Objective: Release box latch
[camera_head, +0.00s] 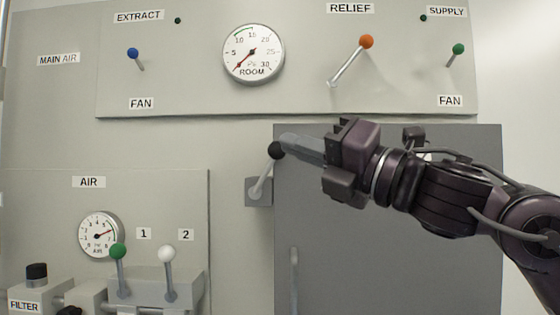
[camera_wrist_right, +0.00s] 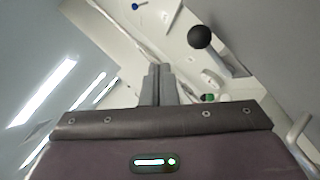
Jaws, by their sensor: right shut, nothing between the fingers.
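The box is the dark grey door panel (camera_head: 390,245) at the lower right of the head view. Its latch is a lever with a black ball knob (camera_head: 276,150) on a grey base (camera_head: 258,191) at the door's left edge. The lever leans up and to the right. My right gripper (camera_head: 285,142) is shut and empty, its fingertips beside or at the knob; I cannot tell whether they touch. In the right wrist view the shut fingers (camera_wrist_right: 158,70) point ahead, with the black knob (camera_wrist_right: 201,37) to their right and a gap in the picture. My left gripper is not in view.
A vertical handle (camera_head: 294,280) is on the door below the latch. Above are an orange relief lever (camera_head: 366,42), a green supply lever (camera_head: 458,49), a blue lever (camera_head: 133,54) and a room gauge (camera_head: 253,54). Green (camera_head: 118,251) and white (camera_head: 167,254) levers stand lower left.

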